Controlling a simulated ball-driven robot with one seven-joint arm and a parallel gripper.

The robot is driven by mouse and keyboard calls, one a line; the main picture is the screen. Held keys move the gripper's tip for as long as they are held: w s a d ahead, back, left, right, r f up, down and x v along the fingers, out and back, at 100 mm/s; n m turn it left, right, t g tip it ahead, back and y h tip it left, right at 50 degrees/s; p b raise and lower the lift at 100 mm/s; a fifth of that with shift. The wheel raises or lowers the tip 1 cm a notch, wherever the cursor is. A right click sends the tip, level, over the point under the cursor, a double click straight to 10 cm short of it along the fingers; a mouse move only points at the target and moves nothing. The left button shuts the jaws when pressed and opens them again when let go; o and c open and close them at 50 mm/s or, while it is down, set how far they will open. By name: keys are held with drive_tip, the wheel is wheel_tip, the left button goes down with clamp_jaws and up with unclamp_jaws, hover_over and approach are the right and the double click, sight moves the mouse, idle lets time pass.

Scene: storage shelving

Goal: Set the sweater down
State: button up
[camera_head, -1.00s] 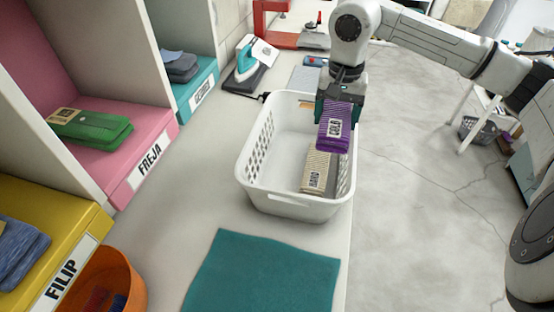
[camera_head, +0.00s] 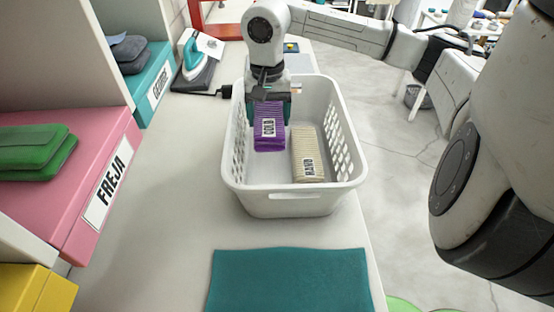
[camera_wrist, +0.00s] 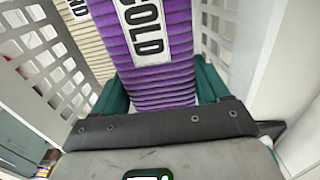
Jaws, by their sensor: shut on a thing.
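My gripper (camera_head: 268,108) is shut on a folded purple ribbed sweater (camera_head: 270,140) with a white label that looks like "COLD". It holds the sweater low inside the white basket (camera_head: 290,203), in the left half. The wrist view shows the purple sweater (camera_wrist: 160,82) between the green fingers. Whether the sweater's lower side touches the basket floor cannot be told. A folded cream ribbed garment (camera_head: 308,145) with a "HAND" label lies in the basket to its right; in the wrist view this garment (camera_wrist: 92,45) is at the upper left.
The basket stands on a pale counter (camera_head: 150,220). A teal cloth (camera_head: 290,280) lies in front of it. An iron (camera_head: 196,55) stands behind left. Shelves with a pink bin (camera_head: 75,205) marked FREJA and a teal bin (camera_head: 145,90) line the left. Open floor lies right.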

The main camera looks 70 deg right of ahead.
wheel_tip(320, 180, down, 9)
drive_tip(key=shift+f+p, duration=0.15)
drive_tip(key=shift+p, duration=0.55)
drive_tip(key=shift+f, duration=0.15)
drive_tip(key=o, duration=1)
drive_tip(key=shift+c, duration=0.2)
wheel_tip(320, 180, up, 12)
drive_tip(key=shift+r+b, duration=0.15)
drive_tip(key=shift+b, duration=0.8)
